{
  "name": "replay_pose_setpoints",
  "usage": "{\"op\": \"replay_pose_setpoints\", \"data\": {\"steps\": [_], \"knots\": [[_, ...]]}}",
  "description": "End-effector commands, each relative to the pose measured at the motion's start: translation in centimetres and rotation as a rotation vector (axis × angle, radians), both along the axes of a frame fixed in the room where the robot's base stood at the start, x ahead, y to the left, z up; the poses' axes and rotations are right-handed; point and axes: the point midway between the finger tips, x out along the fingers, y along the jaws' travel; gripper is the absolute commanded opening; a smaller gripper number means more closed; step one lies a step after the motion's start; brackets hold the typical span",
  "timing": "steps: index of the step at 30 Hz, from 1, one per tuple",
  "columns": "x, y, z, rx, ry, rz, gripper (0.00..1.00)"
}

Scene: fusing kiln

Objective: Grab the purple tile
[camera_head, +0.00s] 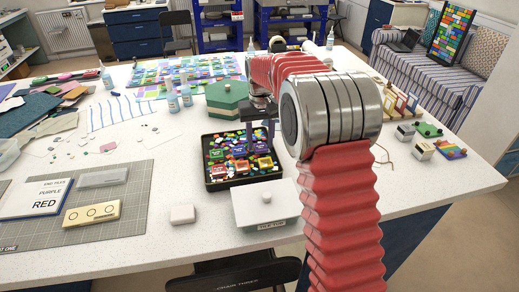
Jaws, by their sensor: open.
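A black tray (207,178) on the white table holds many small coloured tiles, mixed together. A purplish tile (218,171) shows in the tray's front left part, though the pieces are too small to tell its edges well. My gripper (261,132) points down over the back right part of the tray, to the right of that tile. Its dark jaws are open, with nothing seen between them. The jaws and arm hide part of the tray's back right side.
A white lidded box (262,212) stands close in front of the tray. A green lidded box (227,97) and bottles (186,92) stand behind it. The table between mat and tray is mostly clear.

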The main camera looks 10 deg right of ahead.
Motion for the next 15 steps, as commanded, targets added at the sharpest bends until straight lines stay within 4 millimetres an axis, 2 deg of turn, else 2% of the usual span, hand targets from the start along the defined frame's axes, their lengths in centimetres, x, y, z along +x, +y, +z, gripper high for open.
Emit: {"op": "replay_pose_setpoints", "data": {"steps": [3, 15], "knots": [[-0.03, -0.02, -0.76, 0.0, 0.0, 0.0, 0.44], [-0.01, -0.04, -0.79, 0.0, -0.001, 0.0, 0.44]]}}
